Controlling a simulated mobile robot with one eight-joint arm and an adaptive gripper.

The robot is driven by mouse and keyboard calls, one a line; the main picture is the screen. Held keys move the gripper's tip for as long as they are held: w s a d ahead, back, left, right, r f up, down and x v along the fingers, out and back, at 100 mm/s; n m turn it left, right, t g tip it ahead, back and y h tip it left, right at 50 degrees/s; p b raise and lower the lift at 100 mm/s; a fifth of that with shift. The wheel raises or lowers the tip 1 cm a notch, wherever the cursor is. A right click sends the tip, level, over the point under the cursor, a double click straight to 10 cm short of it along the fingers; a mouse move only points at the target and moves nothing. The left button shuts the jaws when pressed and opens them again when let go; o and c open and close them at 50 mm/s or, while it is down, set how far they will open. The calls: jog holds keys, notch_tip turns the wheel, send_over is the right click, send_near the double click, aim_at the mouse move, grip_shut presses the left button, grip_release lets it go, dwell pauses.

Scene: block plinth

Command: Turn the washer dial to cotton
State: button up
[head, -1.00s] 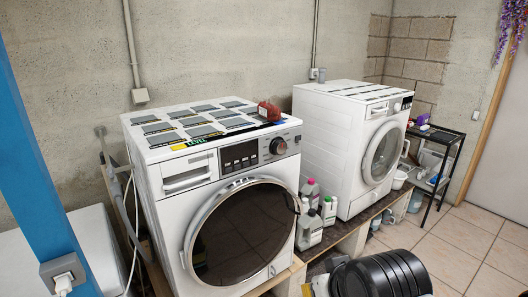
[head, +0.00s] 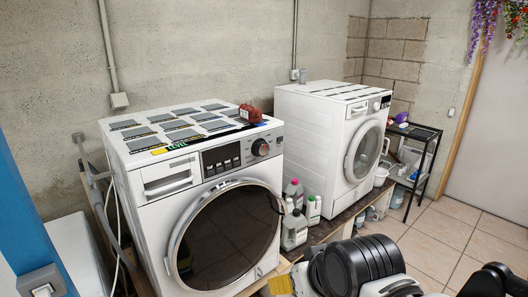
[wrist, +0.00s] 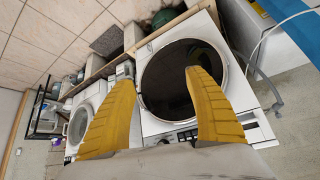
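The nearer white washer (head: 160,220) stands at left with a large dark round door. Its dial (head: 260,147), a dark round knob with a reddish tint, sits at the right of the black control panel (head: 222,159). The dial's marks are too small to read. The washer also shows rotated in the wrist view (wrist: 150,125), where the dial cannot be made out clearly. My gripper (wrist: 160,68) has two yellow fingers spread wide with nothing between them; the dark door shows behind. In the head view one yellow fingertip shows at the bottom, apart from the dial and lower.
A second white machine (head: 313,130) stands behind at right. Bottles (head: 294,228) stand between the machines. A red object (head: 250,113) lies on the nearer washer's top. A black rack (head: 424,150) stands at the far right. Tiled floor (head: 460,235) is open at right.

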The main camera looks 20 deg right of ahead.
jog(key=shift+o, duration=0.2)
jog(key=w+a+r+y, duration=0.1)
jog(key=w+r, duration=0.1)
jog(key=w, duration=0.4)
jog(key=w+a+r+t+y+p, duration=0.1)
jog(key=w+r, duration=0.2)
jog(key=w, duration=0.3)
jog(key=shift+a+m+y, duration=0.3)
jog(key=shift+y, duration=0.1)
jog(key=m+t+y+p, duration=0.2)
jog(key=m+t+y, duration=0.2)
jog(key=t, duration=0.4)
send_near(264, 151)
jog(key=b+x, duration=0.1)
jog(key=x, duration=0.9)
jog(key=shift+w+a, duration=0.15)
jog(key=shift+a, duration=0.05)
jog(key=shift+c, duration=0.2)
jog(key=c, duration=1.1)
